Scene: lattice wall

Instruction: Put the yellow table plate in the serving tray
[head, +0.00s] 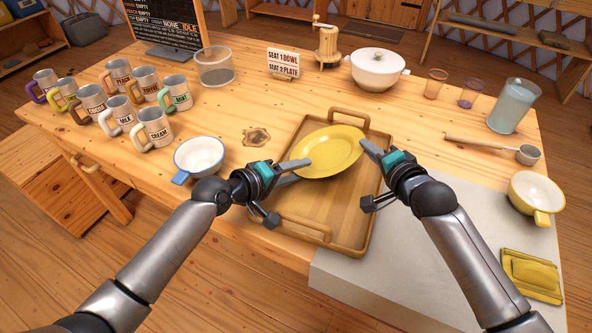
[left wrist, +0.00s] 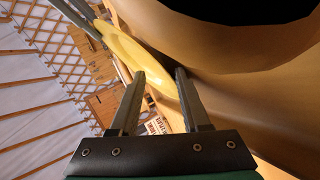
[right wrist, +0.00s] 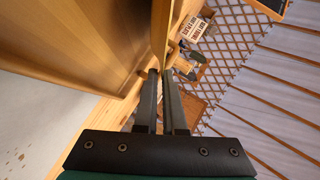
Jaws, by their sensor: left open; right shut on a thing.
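The yellow table plate (head: 330,152) is above the far half of the wooden serving tray (head: 340,208), looking slightly tilted; any gap under it is hard to judge. My right gripper (head: 371,149) is shut on the plate's right rim. In the right wrist view the plate (right wrist: 160,32) shows edge-on at the closed fingertips. My left gripper (head: 298,171) is open at the plate's left rim. In the left wrist view the plate (left wrist: 135,48) passes just beyond the parted fingers; contact is unclear.
A white bowl with blue handle (head: 199,155) stands left of the tray, near a brown trivet (head: 256,137). Several labelled mugs (head: 155,128) fill the left. A grey mat (head: 420,255), yellow bowl (head: 536,196) and yellow cloth (head: 530,272) lie right. A sign (head: 284,62) stands behind.

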